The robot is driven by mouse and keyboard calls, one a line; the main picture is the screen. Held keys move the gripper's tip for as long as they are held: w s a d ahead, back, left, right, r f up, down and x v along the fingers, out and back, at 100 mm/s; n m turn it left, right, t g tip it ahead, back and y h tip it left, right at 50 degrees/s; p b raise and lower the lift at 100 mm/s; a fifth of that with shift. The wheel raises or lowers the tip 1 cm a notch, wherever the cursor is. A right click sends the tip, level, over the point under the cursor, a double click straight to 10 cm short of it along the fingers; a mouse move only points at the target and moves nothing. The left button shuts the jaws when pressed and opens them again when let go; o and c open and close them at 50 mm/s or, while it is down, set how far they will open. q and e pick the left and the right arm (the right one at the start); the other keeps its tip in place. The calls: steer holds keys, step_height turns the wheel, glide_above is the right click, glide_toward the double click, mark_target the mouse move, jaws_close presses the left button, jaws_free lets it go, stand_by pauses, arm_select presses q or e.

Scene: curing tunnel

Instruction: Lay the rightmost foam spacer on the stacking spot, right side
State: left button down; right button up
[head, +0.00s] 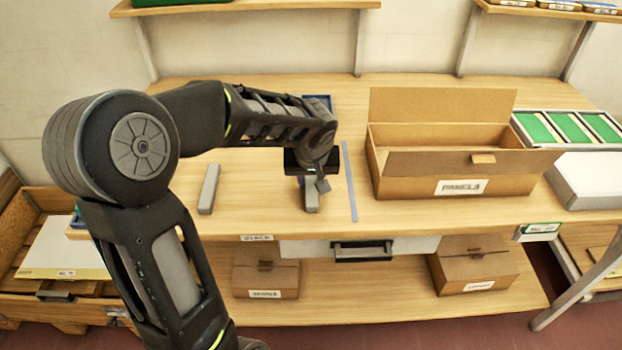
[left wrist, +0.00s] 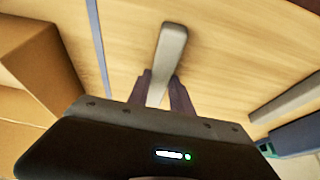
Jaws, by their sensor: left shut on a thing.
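My left gripper (head: 312,184) is shut on a grey foam spacer (head: 312,202), the right one of two in view, over the wooden table. In the left wrist view the fingers (left wrist: 160,85) close on both sides of this spacer (left wrist: 172,45), whose far end sticks out past them. I cannot tell whether it touches the tabletop. Another grey spacer (head: 209,188) lies to its left, apart from it; it also shows in the left wrist view (left wrist: 290,98). A "STACK" label (head: 257,238) is on the table's front edge. My right gripper is not in view.
A thin blue strip (head: 350,185) lies just right of the held spacer. An open cardboard box (head: 410,180) stands further right, beside a tray with green panels (head: 568,128). A blue object (head: 320,101) is partly hidden behind my left arm. Table between the spacers is clear.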

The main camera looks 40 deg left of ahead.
arm_select(q)
steer(key=c, duration=1.1)
jaws_free()
steer(key=shift+c, duration=0.2)
steer(key=shift+r, duration=0.5)
steer(key=v, duration=1.1)
steer(key=shift+s+d+r, duration=0.15)
steer(key=shift+d, duration=0.05)
